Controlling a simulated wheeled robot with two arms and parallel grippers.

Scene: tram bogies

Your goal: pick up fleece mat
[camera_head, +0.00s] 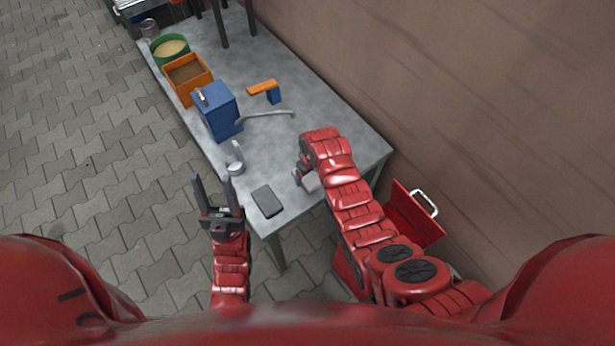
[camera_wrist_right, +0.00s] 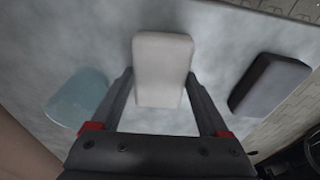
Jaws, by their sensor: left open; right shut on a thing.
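A pale, whitish rounded pad (camera_wrist_right: 162,65), which looks like the fleece mat, sits between the two fingers of my right gripper (camera_wrist_right: 160,85) in the wrist view. The fingers are shut on its sides. In the head view my right gripper (camera_head: 302,176) is low over the near end of the grey table, partly hidden by its arm, and the pale pad (camera_head: 311,182) shows beside it. I cannot tell whether the pad still touches the table. My left gripper (camera_head: 211,182) is open and empty, off the table's left edge.
A dark grey pad (camera_head: 267,201) lies near the table's (camera_head: 330,120) front corner. A bluish translucent piece (camera_wrist_right: 78,97) lies beside the held pad. A metal piece (camera_head: 236,160), blue box (camera_head: 217,112), orange bin (camera_head: 187,76) and orange-blue tool (camera_head: 263,88) stand farther along. An open red toolbox (camera_head: 410,215) is at right.

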